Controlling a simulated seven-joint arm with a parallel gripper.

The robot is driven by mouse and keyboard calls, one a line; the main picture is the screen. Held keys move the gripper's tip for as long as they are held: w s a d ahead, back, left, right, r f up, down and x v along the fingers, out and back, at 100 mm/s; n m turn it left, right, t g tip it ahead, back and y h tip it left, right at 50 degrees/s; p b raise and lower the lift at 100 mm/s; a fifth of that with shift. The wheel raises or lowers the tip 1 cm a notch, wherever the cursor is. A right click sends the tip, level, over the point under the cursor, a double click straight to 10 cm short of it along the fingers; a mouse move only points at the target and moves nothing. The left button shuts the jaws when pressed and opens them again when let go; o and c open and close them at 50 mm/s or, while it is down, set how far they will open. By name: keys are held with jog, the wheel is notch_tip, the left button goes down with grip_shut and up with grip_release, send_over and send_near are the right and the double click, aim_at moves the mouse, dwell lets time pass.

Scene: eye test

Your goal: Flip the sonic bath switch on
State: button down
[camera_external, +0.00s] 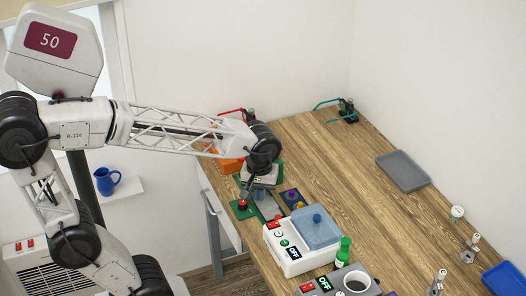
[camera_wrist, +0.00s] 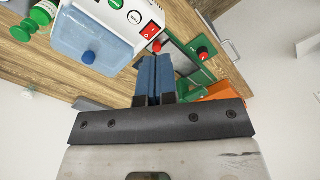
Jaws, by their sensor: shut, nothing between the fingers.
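The sonic bath is a white box (camera_external: 290,259) with a blue basin (camera_external: 315,228), near the table's front left edge in the external view. Its display (camera_external: 293,252) appears to read OFF. Its red rocker switch (camera_wrist: 150,31) shows in the wrist view beside the basin (camera_wrist: 96,38), at the end of the white panel. My gripper (camera_wrist: 155,59) is shut and empty, its blue fingers just below the switch in that picture. I see no clear contact between them. In the external view the fingertips are hard to make out beside the bath's far end.
Red buttons on green bases, one (camera_external: 241,204) in the external view, stand close to my gripper. A green bottle (camera_external: 343,250) and a grey device (camera_external: 338,281) with its own display stand near the bath. A grey tray (camera_external: 403,171) lies right. The table's middle is clear.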

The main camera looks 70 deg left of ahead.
aim_at(273, 222)
jog(key=w+a+f+n+g, duration=0.1)
jog(key=w+a+n, duration=0.1)
jog(key=w+n, duration=0.4)
jog(key=shift+a+n+g, duration=0.3)
jog(key=shift+n, duration=0.2)
jog(key=shift+w, duration=0.1)
jog(key=f, duration=0.4)
jog(key=s+f, duration=0.1)
jog(key=f, duration=0.9)
jog(key=shift+s, duration=0.35)
jog(key=shift+s+f, duration=0.1)
jog(key=shift+f, duration=0.05)
dwell(0.3)
jog(key=shift+w+r, duration=0.25)
jog(key=shift+w, duration=0.5)
jog(key=shift+r, duration=0.2)
